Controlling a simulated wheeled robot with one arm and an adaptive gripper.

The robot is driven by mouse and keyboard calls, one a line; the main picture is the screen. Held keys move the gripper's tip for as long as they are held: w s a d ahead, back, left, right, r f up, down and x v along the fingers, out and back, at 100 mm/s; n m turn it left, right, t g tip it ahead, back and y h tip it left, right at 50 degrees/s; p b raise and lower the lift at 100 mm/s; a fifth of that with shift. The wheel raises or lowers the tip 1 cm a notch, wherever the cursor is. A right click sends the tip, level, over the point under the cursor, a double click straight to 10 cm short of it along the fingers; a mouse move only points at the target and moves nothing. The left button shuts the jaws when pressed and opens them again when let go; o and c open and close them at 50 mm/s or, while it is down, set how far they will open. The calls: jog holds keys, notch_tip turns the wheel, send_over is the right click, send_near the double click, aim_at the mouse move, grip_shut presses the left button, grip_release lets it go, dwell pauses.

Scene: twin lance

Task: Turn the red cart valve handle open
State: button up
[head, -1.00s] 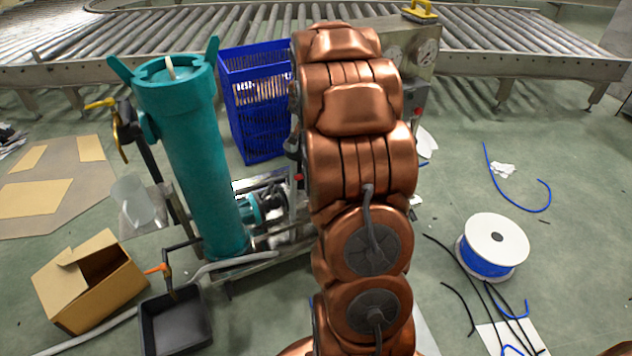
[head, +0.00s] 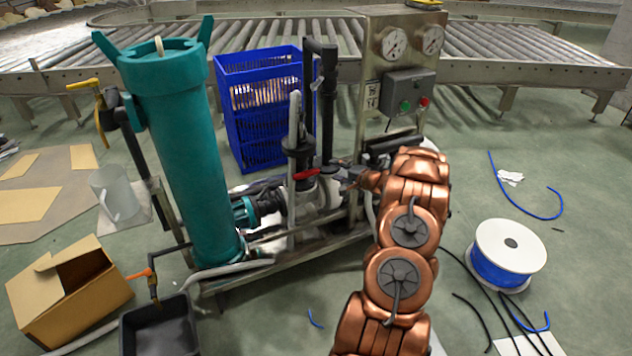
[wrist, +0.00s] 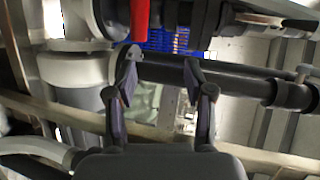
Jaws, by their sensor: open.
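The red valve handle (head: 307,175) sits on the grey valve body near the middle of the cart (head: 275,272). It also shows in the wrist view (wrist: 140,18), cut off by the top edge, just above the left fingertip. My gripper (head: 342,171) is to the right of the handle, at about its height. In the wrist view my gripper (wrist: 160,62) is open, with nothing held between its fingers. A dark horizontal pipe (wrist: 225,78) runs behind the fingers. I cannot tell whether a finger touches the handle.
A teal filter housing (head: 185,150) stands on the cart's left. A panel with gauges (head: 392,42) rises behind my gripper. A blue crate (head: 260,130) stands behind the cart. A cable spool (head: 508,262) and loose cables lie on the right floor.

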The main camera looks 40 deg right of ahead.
aim_at(316, 173)
notch_tip(316, 173, down, 4)
jog(key=s+y, duration=0.1)
jog(key=s, duration=0.1)
jog(key=shift+m+t, duration=0.4)
jog(key=shift+w+a+f+b, duration=0.25)
jog(key=shift+w+b, duration=0.3)
jog(key=shift+w, duration=1.35)
jog(key=shift+w+a+f+b, duration=0.15)
jog(key=shift+w+f+b, duration=0.25)
jog(key=shift+w, duration=1.55)
jog(key=shift+w+a+f+b, duration=0.2)
jog(key=shift+w+b, duration=0.45)
jog(key=shift+w, duration=1.25)
grip_shut()
